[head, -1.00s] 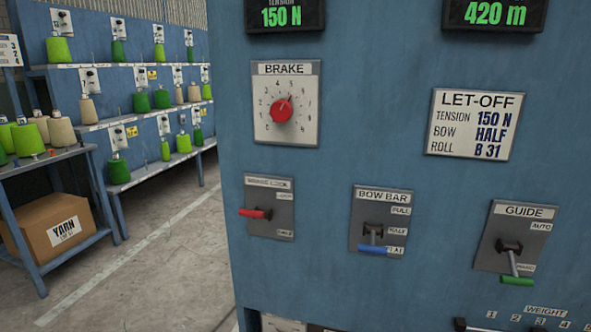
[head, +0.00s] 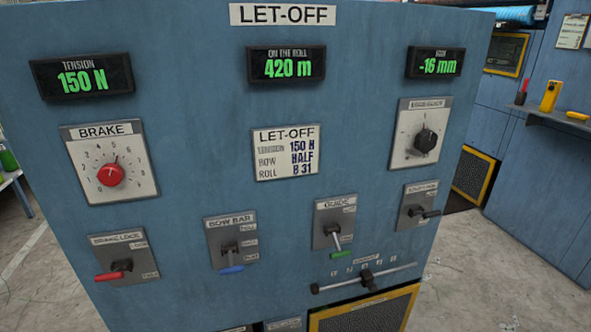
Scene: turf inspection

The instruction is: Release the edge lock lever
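A small lever with a black handle (head: 430,213) sits on a grey plate (head: 412,190) at the right of the blue let-off panel, below a black knob. The plate's label is too blurred to read surely; it may be the edge lock. The handle points right, roughly level and slightly low. The wording of its end positions cannot be read. My gripper is not in view.
Left of it on the panel are the green-handled GUIDE lever (head: 336,245), the blue-handled BOW BAR lever (head: 231,262) and the red-handled BRAKE LOCK lever (head: 112,272). The black knob (head: 426,140) is above, a slider (head: 366,278) below. Concrete floor (head: 500,280) is open at right.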

